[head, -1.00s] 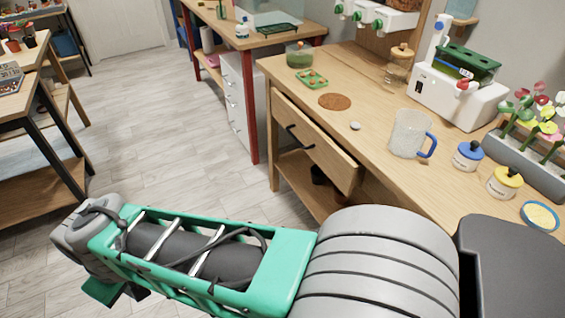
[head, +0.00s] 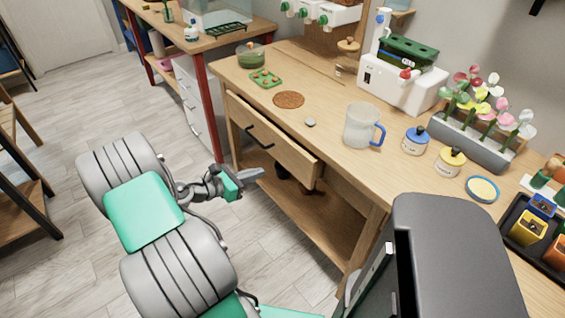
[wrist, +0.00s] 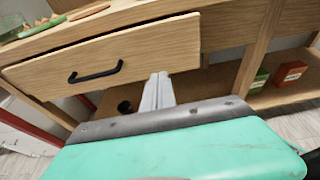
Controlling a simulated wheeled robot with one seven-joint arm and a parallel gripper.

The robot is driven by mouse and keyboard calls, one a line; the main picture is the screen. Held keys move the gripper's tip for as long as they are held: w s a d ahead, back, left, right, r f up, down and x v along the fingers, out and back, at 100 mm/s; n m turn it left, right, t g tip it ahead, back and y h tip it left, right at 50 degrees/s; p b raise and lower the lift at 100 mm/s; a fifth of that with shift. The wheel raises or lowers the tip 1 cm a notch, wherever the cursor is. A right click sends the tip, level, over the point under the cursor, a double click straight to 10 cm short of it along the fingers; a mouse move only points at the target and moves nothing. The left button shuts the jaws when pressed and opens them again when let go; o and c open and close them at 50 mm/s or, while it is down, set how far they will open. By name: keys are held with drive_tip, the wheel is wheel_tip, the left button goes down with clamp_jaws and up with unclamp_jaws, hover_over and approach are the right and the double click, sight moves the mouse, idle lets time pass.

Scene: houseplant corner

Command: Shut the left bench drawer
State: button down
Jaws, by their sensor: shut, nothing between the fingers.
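The left bench drawer (head: 285,147) is partly open, its wooden front standing out from under the bench top. Its black bar handle (head: 259,137) faces the aisle. In the wrist view the drawer front (wrist: 150,58) fills the upper left, with the handle (wrist: 95,73) left of my fingers. My gripper (head: 250,175) is shut and empty, in front of the bench and below the handle in the head view. In the wrist view my gripper's fingertips (wrist: 158,88) point at the lower right part of the drawer front. I cannot tell whether they touch it.
The wooden bench (head: 300,92) carries a glass mug (head: 361,126), a cork mat (head: 289,99), a green tray (head: 265,78) and several jars. A lower shelf (head: 310,215) runs beneath the drawer. Grey floor (head: 60,215) is free to the left.

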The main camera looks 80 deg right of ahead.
sight(291, 160)
drive_tip(key=x, duration=0.7)
drive_tip(key=r+x, duration=0.1)
drive_tip(key=x, duration=0.3)
drive_tip(key=shift+s+d, duration=0.1)
